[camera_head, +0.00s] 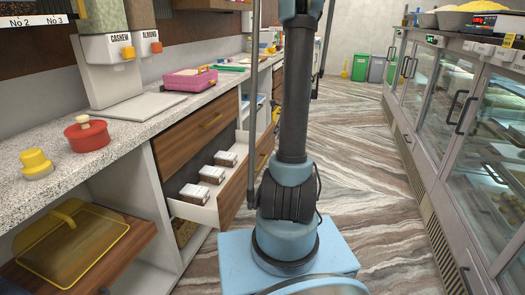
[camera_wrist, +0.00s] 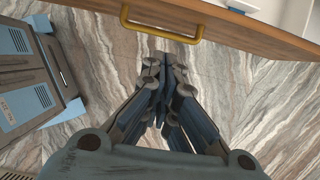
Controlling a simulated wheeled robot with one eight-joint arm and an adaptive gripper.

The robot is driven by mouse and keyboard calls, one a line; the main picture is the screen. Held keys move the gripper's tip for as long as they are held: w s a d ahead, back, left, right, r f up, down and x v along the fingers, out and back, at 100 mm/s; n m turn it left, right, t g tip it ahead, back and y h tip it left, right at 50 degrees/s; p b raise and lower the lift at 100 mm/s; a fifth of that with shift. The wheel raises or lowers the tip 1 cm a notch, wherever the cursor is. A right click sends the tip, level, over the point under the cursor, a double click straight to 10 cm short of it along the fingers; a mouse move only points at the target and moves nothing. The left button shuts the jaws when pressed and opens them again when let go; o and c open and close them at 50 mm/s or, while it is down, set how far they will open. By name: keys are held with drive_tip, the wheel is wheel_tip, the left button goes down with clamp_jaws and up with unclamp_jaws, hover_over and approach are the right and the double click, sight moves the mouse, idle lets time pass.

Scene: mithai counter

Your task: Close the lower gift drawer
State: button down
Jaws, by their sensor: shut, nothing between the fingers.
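The lower gift drawer (camera_head: 197,212) stands pulled out from the counter on the left in the head view. It has a white inside, a wooden front and several small boxes (camera_head: 212,174) in it. In the wrist view its wooden front (camera_wrist: 245,32) runs across the top, with a brass handle (camera_wrist: 161,33) on it. My gripper (camera_wrist: 164,62) is shut and empty, its fingertips pointing towards the handle and appearing just short of it. Exact contact cannot be told. In the head view my arm hides the gripper and part of the drawer front.
A closed wooden drawer (camera_head: 195,128) sits above the open one. The counter top (camera_head: 150,128) holds a red pot (camera_head: 87,134) and a pink box (camera_head: 190,80). Glass display cases (camera_head: 465,130) line the right. The marbled floor (camera_head: 365,190) between is clear.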

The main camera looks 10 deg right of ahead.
approach(263, 161)
drive_tip(key=f, duration=0.1)
drive_tip(key=shift+w+a+f, duration=0.15)
drive_tip(key=shift+w+a, duration=0.1)
drive_tip(key=shift+a, duration=0.35)
drive_tip(key=shift+w+a+f, duration=0.1)
drive_tip(key=shift+w+a, duration=0.15)
drive_tip(key=shift+a, duration=0.35)
drive_tip(key=shift+w+a+f, duration=0.15)
drive_tip(key=shift+w+a, duration=0.1)
drive_tip(key=shift+a, duration=0.35)
